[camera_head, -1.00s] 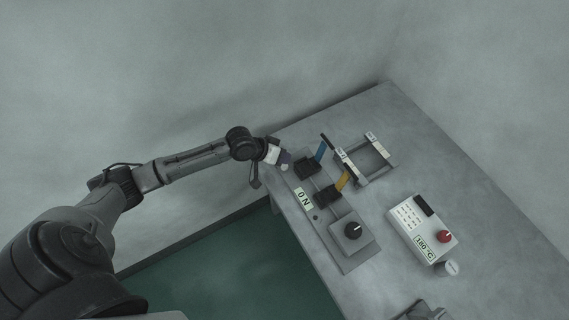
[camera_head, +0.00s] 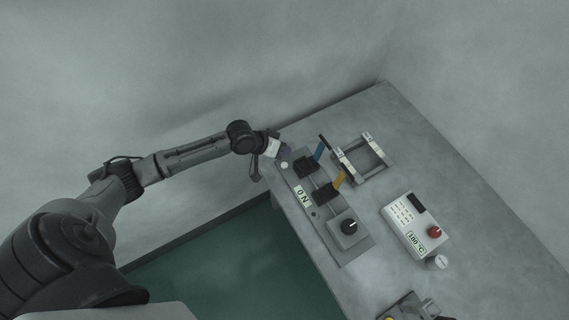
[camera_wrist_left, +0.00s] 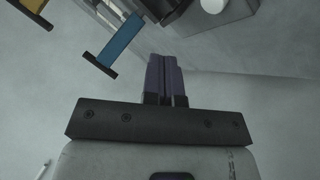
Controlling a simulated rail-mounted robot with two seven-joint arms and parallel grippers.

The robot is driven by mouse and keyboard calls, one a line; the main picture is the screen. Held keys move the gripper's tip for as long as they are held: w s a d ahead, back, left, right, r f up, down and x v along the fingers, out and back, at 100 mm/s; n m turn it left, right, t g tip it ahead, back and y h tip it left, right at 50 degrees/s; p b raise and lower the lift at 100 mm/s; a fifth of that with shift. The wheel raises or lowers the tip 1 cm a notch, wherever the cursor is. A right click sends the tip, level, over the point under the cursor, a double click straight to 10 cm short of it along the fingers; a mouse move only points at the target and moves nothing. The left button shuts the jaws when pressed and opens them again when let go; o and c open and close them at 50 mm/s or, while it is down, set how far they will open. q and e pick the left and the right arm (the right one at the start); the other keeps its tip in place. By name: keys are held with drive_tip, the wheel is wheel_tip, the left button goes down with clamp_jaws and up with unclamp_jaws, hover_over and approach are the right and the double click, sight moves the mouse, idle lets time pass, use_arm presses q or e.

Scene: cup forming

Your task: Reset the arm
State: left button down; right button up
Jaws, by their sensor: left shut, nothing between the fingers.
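My left gripper (camera_head: 284,152) is at the far left end of the grey control panel (camera_head: 357,249) on the table, in the head view. In the left wrist view its two purple-grey fingers (camera_wrist_left: 165,75) are together with nothing between them. A lever with a blue handle (camera_head: 320,149) stands close by to the right of the gripper; the blue handle also shows in the left wrist view (camera_wrist_left: 121,41), apart from the fingers. A lever with a yellow handle (camera_head: 340,179) stands beside it. My right gripper is not in view.
The panel carries a black knob (camera_head: 349,227) and an "0 N" display (camera_head: 302,195). A white control box (camera_head: 404,215) reading 180 °C has a red button (camera_head: 434,231). A grey frame (camera_head: 376,177) stands behind the levers.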

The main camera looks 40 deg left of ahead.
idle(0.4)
use_arm(q)
drive_tip(key=shift+m, duration=0.3)
drive_tip(key=s+d+r+m+y, duration=0.3)
drive_tip(key=s+r, duration=0.1)
drive_tip(key=s, duration=0.3)
drive_tip(key=s+d+r+m+y, duration=0.2)
drive_tip(key=s+r+y, duration=0.15)
drive_tip(key=s, duration=0.45)
drive_tip(key=s+d+f+n+g+h, duration=0.1)
drive_tip(key=s+d+f+g, duration=0.15)
drive_tip(key=s, duration=0.35)
drive_tip(key=s+d+f+n+g, duration=0.1)
drive_tip(key=s+d+f, duration=0.1)
drive_tip(key=s+f, duration=0.3)
wheel_tip(320, 180, up, 27)
drive_tip(key=s+p, duration=0.1)
drive_tip(key=p, duration=2.5)
drive_tip(key=shift+a+f, duration=0.15)
